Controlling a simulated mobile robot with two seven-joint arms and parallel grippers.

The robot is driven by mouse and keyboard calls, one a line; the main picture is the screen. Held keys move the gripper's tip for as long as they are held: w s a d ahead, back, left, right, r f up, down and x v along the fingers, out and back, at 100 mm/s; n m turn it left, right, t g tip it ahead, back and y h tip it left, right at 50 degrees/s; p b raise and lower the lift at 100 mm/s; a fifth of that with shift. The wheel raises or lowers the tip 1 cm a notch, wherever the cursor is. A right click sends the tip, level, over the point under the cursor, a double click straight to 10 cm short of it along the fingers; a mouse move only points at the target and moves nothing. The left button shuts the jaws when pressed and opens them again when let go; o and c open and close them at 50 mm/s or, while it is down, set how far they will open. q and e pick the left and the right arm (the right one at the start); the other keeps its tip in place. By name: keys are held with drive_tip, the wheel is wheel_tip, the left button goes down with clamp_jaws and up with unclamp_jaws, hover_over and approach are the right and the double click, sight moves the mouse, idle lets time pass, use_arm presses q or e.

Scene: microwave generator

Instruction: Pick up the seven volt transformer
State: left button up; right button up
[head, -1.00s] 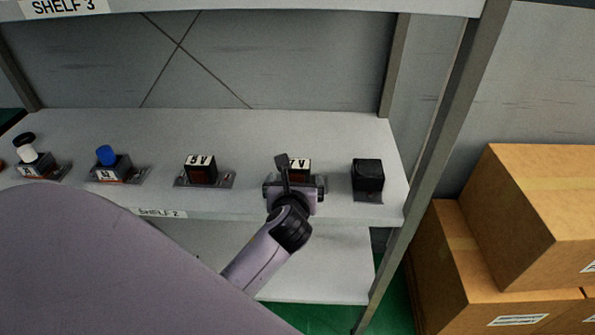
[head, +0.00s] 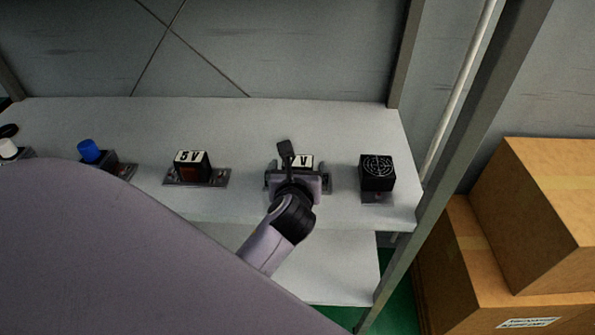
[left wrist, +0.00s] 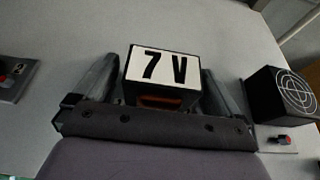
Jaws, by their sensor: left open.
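The seven volt transformer (left wrist: 162,72) is a black block with a white top marked 7 V. In the left wrist view it stands between the two fingers of my open left gripper (left wrist: 160,88), with a finger on each side. In the head view the transformer (head: 303,161) is mostly hidden behind my left gripper (head: 297,180), and only part of its white label shows. It rests on the shelf (head: 240,125). I cannot tell whether either finger touches it. My right gripper is not in view.
The 5 V transformer (head: 193,166) stands to the left, and a blue-capped part (head: 90,152) stands farther left. A black block with a round grille (head: 377,172) stands close on the right. A shelf post (head: 455,150) and cardboard boxes (head: 545,200) are at the right.

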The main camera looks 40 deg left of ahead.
use_arm(q)
drive_tip(key=c, duration=1.8)
drive_tip(key=shift+r, duration=0.15)
clamp_jaws()
drive_tip(key=shift+r, duration=0.1)
